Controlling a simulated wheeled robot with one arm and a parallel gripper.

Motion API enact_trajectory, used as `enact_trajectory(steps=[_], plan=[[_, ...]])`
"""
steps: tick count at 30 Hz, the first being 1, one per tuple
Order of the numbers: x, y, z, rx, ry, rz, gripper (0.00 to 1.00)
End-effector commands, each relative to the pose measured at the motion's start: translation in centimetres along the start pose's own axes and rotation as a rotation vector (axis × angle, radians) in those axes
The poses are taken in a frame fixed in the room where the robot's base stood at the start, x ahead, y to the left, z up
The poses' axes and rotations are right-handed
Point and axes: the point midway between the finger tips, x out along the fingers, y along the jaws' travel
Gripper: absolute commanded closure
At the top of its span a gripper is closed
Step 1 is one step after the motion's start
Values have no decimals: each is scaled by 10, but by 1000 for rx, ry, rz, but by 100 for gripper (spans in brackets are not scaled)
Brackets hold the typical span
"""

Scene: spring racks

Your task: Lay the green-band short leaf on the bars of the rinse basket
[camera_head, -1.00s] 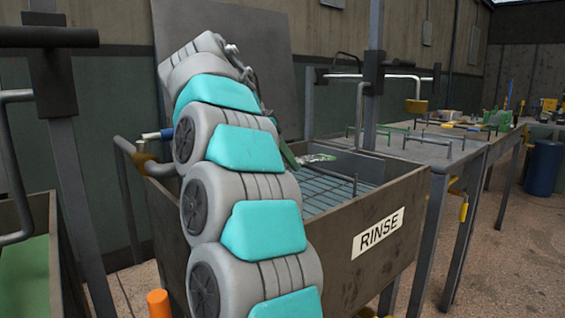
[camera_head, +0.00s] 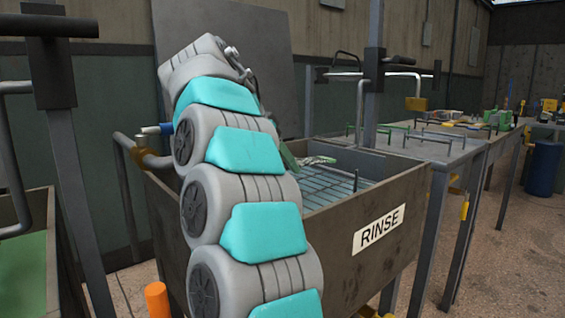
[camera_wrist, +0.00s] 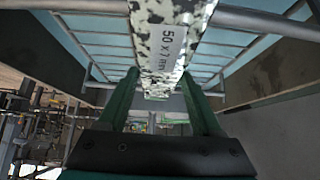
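A speckled black-and-white leaf (camera_wrist: 165,45), marked "50 x 7 mm", lies between the two green fingers of my gripper (camera_wrist: 160,75) in the wrist view. The fingers are close against its sides. No green band shows on the visible part. The bars of the rinse basket (camera_wrist: 100,45) lie behind the leaf, over pale blue water; I cannot tell whether the leaf touches them. In the head view my arm hides the gripper, and the leaf's end (camera_head: 318,160) shows just over the basket bars (camera_head: 325,187) inside the tank marked RINSE (camera_head: 340,245).
The tank's walls rise around the basket, with an upright rod (camera_head: 356,180) near its right side. A grey table (camera_head: 425,147) with several wire racks stands to the right. Another tank with a green inside (camera_head: 25,275) is at the left.

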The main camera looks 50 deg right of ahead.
Motion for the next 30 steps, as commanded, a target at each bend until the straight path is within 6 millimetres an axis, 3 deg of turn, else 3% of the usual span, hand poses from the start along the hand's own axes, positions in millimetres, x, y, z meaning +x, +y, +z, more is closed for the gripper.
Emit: enact_trajectory(steps=[1,6,20,23,30], plan=[[0,0,0,0,0,0,26],[0,0,0,0,0,1,8],[-8,0,-6,-1,0,2,8],[-15,0,-8,1,1,2,8],[-58,-1,-8,0,1,3,8]])
